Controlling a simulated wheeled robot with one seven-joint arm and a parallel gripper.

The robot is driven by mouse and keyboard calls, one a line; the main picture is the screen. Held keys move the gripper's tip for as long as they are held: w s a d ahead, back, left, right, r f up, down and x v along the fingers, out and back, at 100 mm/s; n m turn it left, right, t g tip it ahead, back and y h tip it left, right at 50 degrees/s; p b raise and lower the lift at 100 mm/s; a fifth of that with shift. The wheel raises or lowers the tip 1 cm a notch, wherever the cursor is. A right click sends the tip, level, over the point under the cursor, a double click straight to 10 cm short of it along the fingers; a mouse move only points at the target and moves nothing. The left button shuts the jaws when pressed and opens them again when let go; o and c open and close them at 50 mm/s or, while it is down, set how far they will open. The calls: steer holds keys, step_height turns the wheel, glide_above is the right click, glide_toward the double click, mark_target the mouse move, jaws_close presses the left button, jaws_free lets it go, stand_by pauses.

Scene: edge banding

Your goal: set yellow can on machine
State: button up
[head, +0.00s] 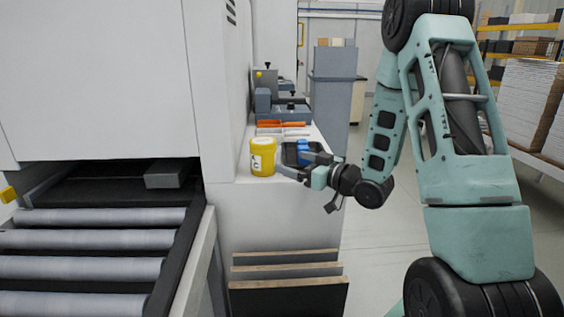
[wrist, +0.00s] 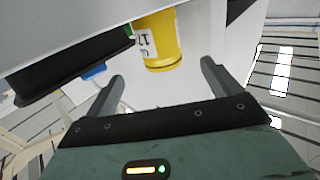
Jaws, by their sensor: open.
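The yellow can (head: 263,157) stands upright on the white ledge of the machine (head: 240,195), near its front edge. It has a white label, and it also shows in the wrist view (wrist: 160,45). My gripper (head: 287,171) is just to the right of the can in the head view. In the wrist view my gripper (wrist: 160,88) has its two fingers spread wide, with the can ahead, between their lines and apart from them. Nothing is held.
A dark tray (head: 291,154) with a blue item (head: 308,153) sits right behind the gripper. Orange and white pieces (head: 282,124) lie farther back. A roller conveyor (head: 90,240) is at left. Several boards (head: 287,280) stand below the ledge.

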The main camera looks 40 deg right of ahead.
steer(key=s+a+f+n+g+h, duration=0.15)
steer(key=a+g, duration=0.25)
steer(key=a, duration=0.5)
steer(key=a+f+n+g, duration=0.15)
steer(key=a+g, duration=0.25)
steer(key=a, duration=0.5)
steer(key=s+a+n+g+h, duration=0.1)
steer(key=s+a+g, duration=0.3)
steer(key=s, duration=0.9)
steer(key=s+a+g+h, duration=0.1)
steer(key=s+a+g, duration=0.4)
steer(key=s+a, duration=0.5)
steer(key=s, duration=0.4)
steer(key=shift+s+f+n, duration=0.15)
steer(key=shift+n, duration=0.25)
